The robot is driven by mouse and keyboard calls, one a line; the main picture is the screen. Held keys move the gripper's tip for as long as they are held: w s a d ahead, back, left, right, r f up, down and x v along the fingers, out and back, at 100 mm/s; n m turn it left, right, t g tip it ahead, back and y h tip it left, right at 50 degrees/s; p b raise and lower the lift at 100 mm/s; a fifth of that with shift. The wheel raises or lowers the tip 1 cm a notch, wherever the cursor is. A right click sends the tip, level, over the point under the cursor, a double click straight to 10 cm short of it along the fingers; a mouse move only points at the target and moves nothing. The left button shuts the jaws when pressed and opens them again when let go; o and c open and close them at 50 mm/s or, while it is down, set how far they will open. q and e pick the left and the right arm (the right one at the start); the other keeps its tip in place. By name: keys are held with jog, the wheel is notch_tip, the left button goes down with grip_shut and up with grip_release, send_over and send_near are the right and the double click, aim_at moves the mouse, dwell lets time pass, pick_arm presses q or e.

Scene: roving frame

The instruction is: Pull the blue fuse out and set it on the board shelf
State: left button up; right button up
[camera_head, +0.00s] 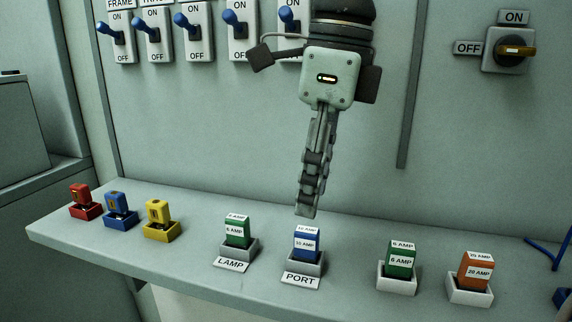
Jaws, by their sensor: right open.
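The blue fuse (306,245) has a white label reading 10 AMP. It stands upright in a grey socket (319,264) with a PORT plate (301,280) in front. The socket sits on the board shelf (205,265), a pale ledge below the panel. My right gripper (306,212) points down above the blue fuse, its fingertips close to the fuse's top. It is open and holds nothing; its fingers are seen edge-on, so the gap between them is hidden. Whether the tips touch the fuse cannot be told. My left gripper is not in view.
A green fuse (237,232) stands in the LAMP socket to the left. A green fuse (401,262) and an orange fuse (475,272) stand in white holders to the right. Red (81,195), blue (116,203) and yellow (158,211) pieces stand far left. Switches (153,30) line the panel.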

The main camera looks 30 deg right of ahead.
aim_at(307, 229)
jog(key=f, duration=0.6)
jog(key=shift+a+f, duration=0.2)
jog(key=shift+f, duration=0.05)
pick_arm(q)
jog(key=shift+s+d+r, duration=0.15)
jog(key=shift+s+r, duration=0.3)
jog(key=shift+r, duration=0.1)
pick_arm(e)
jog(key=shift+w+f, duration=0.15)
jog(key=shift+f, duration=0.35)
jog(key=c, duration=0.9)
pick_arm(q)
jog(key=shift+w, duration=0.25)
pick_arm(e)
grip_shut()
jog(key=shift+r, duration=0.2)
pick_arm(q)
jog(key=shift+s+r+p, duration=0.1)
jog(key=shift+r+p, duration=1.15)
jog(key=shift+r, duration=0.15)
pick_arm(e)
jog(key=shift+r, duration=2.15)
